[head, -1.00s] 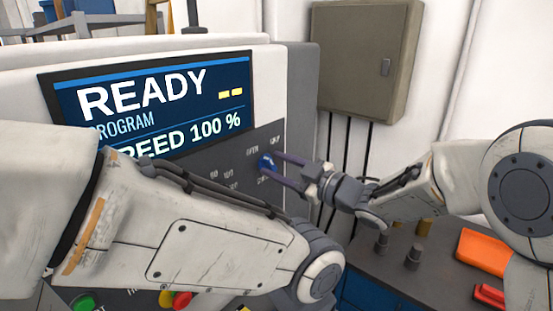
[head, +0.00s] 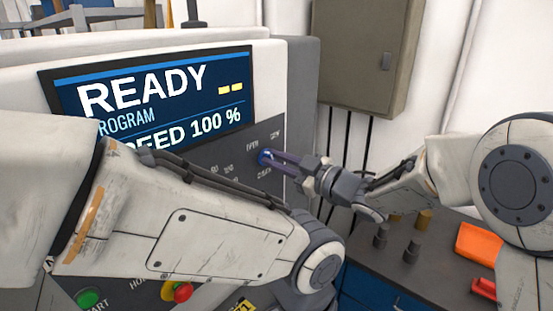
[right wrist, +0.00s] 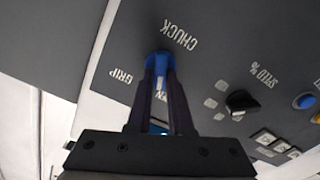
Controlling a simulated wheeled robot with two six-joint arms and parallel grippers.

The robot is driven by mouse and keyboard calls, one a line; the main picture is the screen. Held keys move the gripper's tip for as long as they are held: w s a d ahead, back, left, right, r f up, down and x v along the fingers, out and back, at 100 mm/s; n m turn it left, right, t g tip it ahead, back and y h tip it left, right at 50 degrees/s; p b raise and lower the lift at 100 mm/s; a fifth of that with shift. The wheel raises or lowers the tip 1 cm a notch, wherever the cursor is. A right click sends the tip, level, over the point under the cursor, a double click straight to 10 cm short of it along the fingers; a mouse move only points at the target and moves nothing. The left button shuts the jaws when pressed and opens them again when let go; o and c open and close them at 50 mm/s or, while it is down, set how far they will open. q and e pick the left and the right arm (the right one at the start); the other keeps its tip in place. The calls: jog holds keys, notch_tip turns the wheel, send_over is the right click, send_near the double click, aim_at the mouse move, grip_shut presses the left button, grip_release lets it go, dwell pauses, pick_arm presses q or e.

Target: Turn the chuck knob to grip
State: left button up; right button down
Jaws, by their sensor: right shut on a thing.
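The blue chuck knob (head: 263,157) sits on the dark control panel, below and right of the screen. It also shows in the right wrist view (right wrist: 160,62), between the labels CHUCK and GRIP. My right gripper (head: 270,158) reaches it from the right. Its two dark fingers (right wrist: 160,75) are shut on the knob, one on each side. The fingers hide part of another label, and the knob's pointer direction cannot be told. My left arm crosses the front of the panel, and its gripper is outside the view.
The screen (head: 160,100) reads READY. A black speed knob (right wrist: 241,102) and several buttons are beside the chuck knob. A green button (head: 89,298) and a red one (head: 178,292) are lower down. A bench (head: 420,270) with an orange item (head: 480,245) stands right.

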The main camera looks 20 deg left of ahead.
jog(key=m+p, duration=0.2)
jog(key=m, duration=0.1)
jog(key=m+p, duration=0.1)
jog(key=m, duration=0.3)
jog(key=m+p, duration=0.2)
jog(key=m, duration=0.2)
jog(key=shift+w+d+p, duration=0.15)
jog(key=shift+w+p, duration=0.15)
dwell(0.4)
jog(key=c, duration=0.8)
grip_release()
